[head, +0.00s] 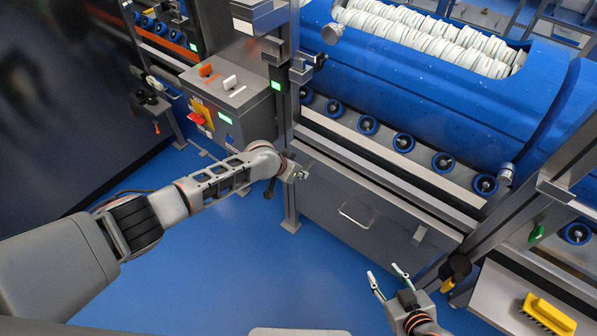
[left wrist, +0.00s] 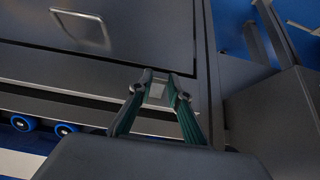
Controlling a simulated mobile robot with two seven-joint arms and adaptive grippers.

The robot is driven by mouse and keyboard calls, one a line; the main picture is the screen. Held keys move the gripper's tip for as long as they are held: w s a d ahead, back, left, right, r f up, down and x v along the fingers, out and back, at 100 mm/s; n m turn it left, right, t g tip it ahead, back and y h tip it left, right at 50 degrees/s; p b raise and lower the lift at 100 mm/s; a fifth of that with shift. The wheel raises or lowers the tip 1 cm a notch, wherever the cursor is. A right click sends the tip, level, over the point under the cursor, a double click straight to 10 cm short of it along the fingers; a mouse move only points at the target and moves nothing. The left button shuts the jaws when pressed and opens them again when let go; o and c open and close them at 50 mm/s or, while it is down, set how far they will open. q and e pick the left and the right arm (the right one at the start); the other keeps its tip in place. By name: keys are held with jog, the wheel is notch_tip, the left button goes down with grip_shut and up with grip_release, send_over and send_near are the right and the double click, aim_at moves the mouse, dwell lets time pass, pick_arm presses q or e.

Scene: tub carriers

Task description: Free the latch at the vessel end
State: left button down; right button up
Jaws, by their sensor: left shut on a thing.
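A blue vessel (head: 440,95) holding rows of white ribbed discs lies on rollers in a steel frame. My left gripper (head: 302,174) is at the frame's left end, beside the post and below the roller rail. In the left wrist view its fingers (left wrist: 160,80) are shut on a small pale grey piece (left wrist: 156,91) against the steel. I cannot tell whether this piece is the latch. A small dark and metal fitting (head: 307,65) sits on the post at the vessel's left end. My right gripper (head: 384,272) is open and empty, low in front of the drawer.
A grey control box (head: 232,100) with coloured switches stands left of the post. A steel drawer front (head: 370,220) with a handle is below the rollers. A yellow brush (head: 548,315) lies on a shelf at the lower right. Blue floor (head: 220,250) is clear in the middle.

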pick_arm(q)
jog(key=c, duration=1.9)
grip_release()
jog(key=shift+v, duration=6)
jog(key=shift+a+f, duration=0.1)
jog(key=s+d+f+n+t+h, duration=0.2)
jog(key=s+f, duration=0.4)
jog(key=s, duration=0.5)
jog(key=s+a+f+t+y, duration=0.1)
jog(key=s+a, duration=0.4)
jog(key=a, duration=0.1)
jog(key=s+a+f+y, duration=0.1)
jog(key=s+a+f, duration=0.1)
jog(key=s+a, duration=0.4)
jog(key=s+a+f+n+t+y, duration=0.1)
jog(key=s+a+f+y, duration=0.1)
jog(key=s+a, duration=0.3)
jog(key=shift+s+a+f+t, duration=0.1)
jog(key=shift+s+a+t, duration=0.25)
jog(key=shift+a, duration=0.2)
